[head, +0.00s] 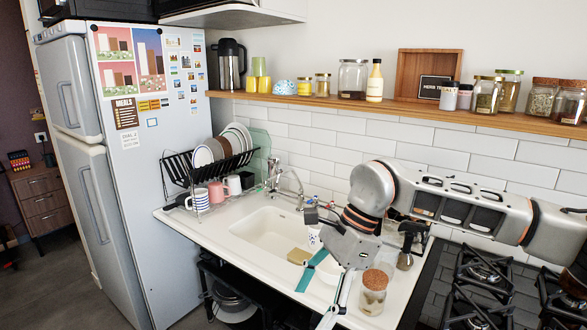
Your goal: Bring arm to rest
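One arm (470,207) of mine comes in from the right, above the counter and the hob's left part. I take it for my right arm. It bends down at a large grey joint to my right gripper (318,266), which hangs over the counter by the sink. Its fingers look spread apart, one up by the sink and one down toward the front edge. A teal strip (311,271) shows between them; I cannot tell what it is, and I see nothing clearly held. My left gripper is not in view.
A cork-lidded jar (373,292) stands close right of the gripper. The sink (272,235) lies left, with a faucet (290,183) and dish rack (200,172) behind. The gas hob (478,290) is at right. A wooden shelf (400,108) with several jars runs above the arm.

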